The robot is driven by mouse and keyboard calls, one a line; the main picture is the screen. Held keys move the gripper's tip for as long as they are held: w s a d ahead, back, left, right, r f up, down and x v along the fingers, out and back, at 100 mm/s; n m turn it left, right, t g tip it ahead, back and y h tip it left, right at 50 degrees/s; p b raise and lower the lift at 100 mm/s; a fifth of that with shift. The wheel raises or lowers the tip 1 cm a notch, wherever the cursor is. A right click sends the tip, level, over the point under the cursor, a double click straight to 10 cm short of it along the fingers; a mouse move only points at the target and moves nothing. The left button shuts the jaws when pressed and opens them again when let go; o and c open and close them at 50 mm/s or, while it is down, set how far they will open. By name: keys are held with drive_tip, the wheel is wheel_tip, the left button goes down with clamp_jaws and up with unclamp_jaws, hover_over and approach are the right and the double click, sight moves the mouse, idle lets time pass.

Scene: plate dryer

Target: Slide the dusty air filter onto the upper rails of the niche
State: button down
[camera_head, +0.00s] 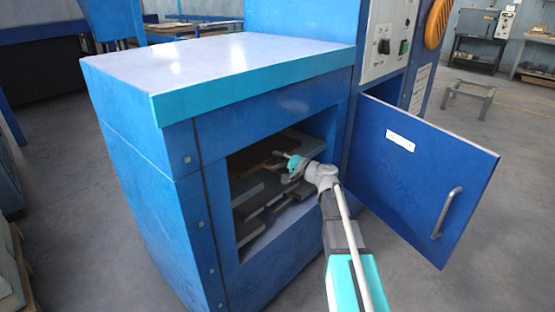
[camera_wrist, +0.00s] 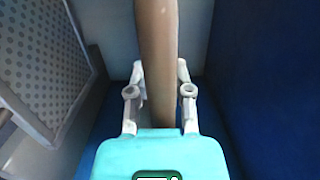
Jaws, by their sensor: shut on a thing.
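The dusty air filter (camera_head: 256,158) shows in the head view as a brown flat panel in the upper part of the niche, lying roughly level. In the wrist view its tan edge (camera_wrist: 158,55) runs between my two fingers. My gripper (camera_head: 284,162) reaches into the niche opening and is shut on the filter's near edge; it also shows in the wrist view (camera_wrist: 159,92). The niche (camera_head: 262,244) is an opening in the front of the blue cabinet. The upper rails are hard to make out, so I cannot tell whether the filter rests on them.
A grey perforated panel (camera_wrist: 42,55) in a pale frame lies beside the filter in the wrist view. The blue door (camera_head: 420,180) stands open to the right, close to my arm. The cabinet top (camera_head: 220,62) is bare. Floor in front is clear.

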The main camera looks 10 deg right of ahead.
drive_tip(key=shift+c, duration=2.2)
unclamp_jaws()
drive_tip(key=v, duration=0.7)
drive_tip(key=shift+s+d, duration=0.15)
drive_tip(key=shift+s, duration=0.05)
drive_tip(key=shift+r, duration=0.1)
drive_tip(key=shift+s, duration=0.1)
